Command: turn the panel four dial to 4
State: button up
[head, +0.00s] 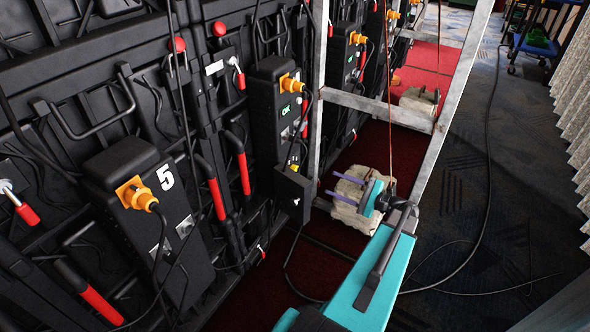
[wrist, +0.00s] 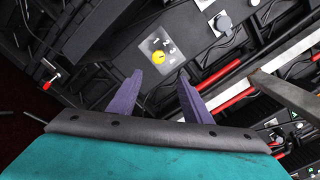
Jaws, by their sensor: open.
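The plate is on a black panel box. My gripper (wrist: 160,73) is open and empty; its two purple fingers appear on either side below the dial in the picture, apart from it. In the head view, my gripper (head: 331,182) is to the right of the black box with a green display (head: 286,110). A small yellow spot (head: 293,168) low on that box may be the dial; I cannot tell its setting.
A panel box marked 5 (head: 165,177) with an orange plug (head: 137,194) is at left. A grey metal frame (head: 374,104) stands near my arm. Pale weights (head: 351,207) lie on the red carpet behind the fingers. Black cables hang along the wall and cross the floor.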

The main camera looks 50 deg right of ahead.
aim_at(297, 170)
jog(key=shift+w+a, duration=0.15)
jog(key=shift+w, duration=0.15)
jog(key=b+x, duration=0.3)
jog(key=x, duration=1)
jog(key=shift+w+a+b, duration=0.15)
jog(key=shift+w+b, duration=0.25)
